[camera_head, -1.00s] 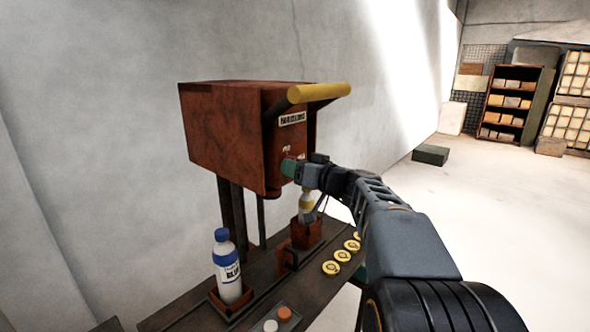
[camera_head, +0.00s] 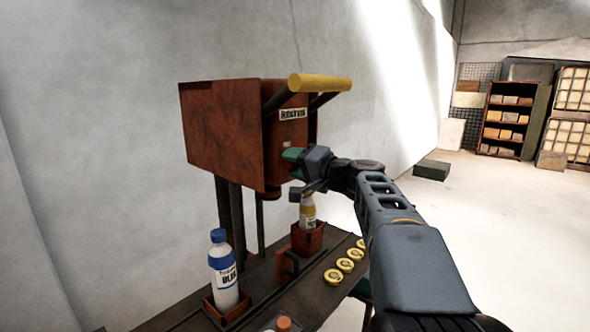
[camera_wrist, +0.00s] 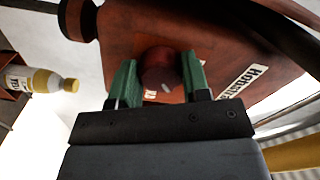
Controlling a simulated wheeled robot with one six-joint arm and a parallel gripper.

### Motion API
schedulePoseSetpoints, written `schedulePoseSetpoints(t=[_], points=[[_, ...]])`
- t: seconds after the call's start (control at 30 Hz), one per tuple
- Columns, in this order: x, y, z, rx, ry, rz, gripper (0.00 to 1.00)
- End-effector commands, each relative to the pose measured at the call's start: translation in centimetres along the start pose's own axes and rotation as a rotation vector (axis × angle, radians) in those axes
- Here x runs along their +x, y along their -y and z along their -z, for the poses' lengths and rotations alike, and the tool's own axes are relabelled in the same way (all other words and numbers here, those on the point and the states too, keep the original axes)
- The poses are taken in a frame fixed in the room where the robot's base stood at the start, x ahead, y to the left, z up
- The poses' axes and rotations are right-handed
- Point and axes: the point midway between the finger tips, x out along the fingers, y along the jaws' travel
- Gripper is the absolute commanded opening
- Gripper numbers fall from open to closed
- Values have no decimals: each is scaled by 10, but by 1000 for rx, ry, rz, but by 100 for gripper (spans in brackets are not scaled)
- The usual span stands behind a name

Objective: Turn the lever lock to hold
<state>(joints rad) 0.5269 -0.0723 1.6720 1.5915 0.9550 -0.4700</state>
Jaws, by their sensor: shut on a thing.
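A rust-red box (camera_head: 222,130) stands on dark posts by the wall, with a yellow bar handle (camera_head: 322,83) at its upper front and a white label (camera_head: 292,114). In the wrist view a round dark-red knob (camera_wrist: 158,68), with a small pale mark on it, sticks out from the box front. My gripper (camera_head: 293,156) is at the front face below the label. In the wrist view its green fingers (camera_wrist: 158,80) are on either side of the knob and shut on it. In the head view the fingers and arm hide the knob.
Below is a dark bench (camera_head: 262,282) with a blue-labelled bottle (camera_head: 223,270) in a holder. A yellow-labelled bottle (camera_head: 307,213) stands in another holder, close below my gripper. Several yellow discs (camera_head: 345,265) lie to the right. Open floor lies at right.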

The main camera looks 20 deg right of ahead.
Motion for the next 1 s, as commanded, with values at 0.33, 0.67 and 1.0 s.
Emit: schedulePoseSetpoints(t=[0.33,0.67,1.0], points=[[0,1,0,323,2,0,20],[0,3,0,562,2,0,20],[0,2,0,687,2,-1,20]])
